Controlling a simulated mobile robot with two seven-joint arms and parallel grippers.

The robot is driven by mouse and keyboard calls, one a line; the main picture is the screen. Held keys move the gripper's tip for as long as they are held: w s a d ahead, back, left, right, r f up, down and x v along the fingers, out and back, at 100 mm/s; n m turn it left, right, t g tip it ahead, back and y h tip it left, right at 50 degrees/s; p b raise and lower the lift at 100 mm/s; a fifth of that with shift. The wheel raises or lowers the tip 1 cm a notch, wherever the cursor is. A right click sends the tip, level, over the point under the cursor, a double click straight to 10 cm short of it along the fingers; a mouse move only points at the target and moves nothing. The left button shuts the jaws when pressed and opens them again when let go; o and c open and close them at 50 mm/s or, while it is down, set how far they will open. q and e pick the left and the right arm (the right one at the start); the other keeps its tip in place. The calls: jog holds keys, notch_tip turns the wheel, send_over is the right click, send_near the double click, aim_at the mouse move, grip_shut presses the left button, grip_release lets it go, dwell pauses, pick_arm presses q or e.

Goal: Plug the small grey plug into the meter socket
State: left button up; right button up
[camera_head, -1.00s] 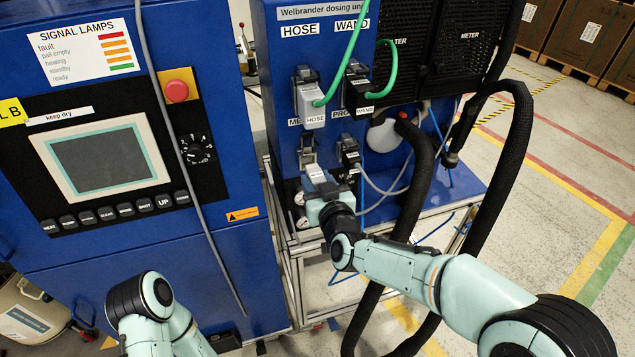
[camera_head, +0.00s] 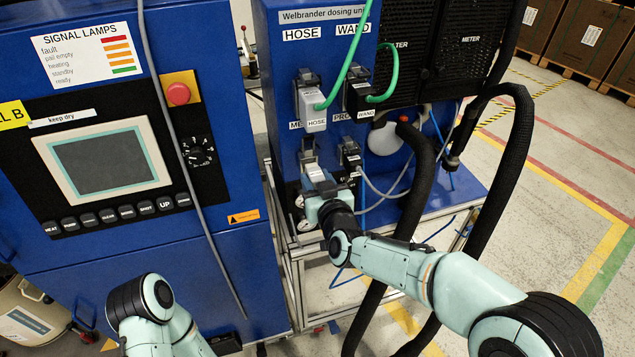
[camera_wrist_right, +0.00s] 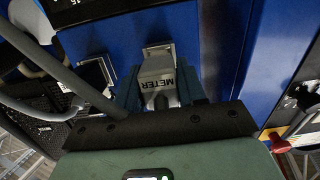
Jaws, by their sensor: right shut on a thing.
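The small grey plug (camera_wrist_right: 158,75), labelled METER, sits between the fingers of my right gripper (camera_wrist_right: 160,100) in the right wrist view. In the head view my right gripper (camera_head: 317,183) is shut on it, low on the blue dosing unit front. The meter socket (camera_wrist_right: 158,50) shows as a pale metal frame on the blue panel, right at the plug's far end; in the head view the socket (camera_head: 308,150) is just above the gripper. I cannot tell whether the plug is inside it or just in front. My left gripper is out of view; only the left arm shows.
HOSE (camera_head: 313,108) and WAND (camera_head: 360,98) plugs with green cables are above. Thick black hoses (camera_head: 420,180) hang to the right. A blue cabinet (camera_head: 215,270) stands left.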

aim_at(309, 155)
jog(key=shift+w+a, duration=0.15)
jog(key=shift+w, duration=0.35)
dwell(0.5)
jog(key=shift+w+a, duration=0.25)
jog(key=shift+w, duration=0.45)
dwell(1.1)
jog(key=o, duration=1.2)
jog(key=shift+w, duration=0.1)
jog(key=shift+o, duration=0.2)
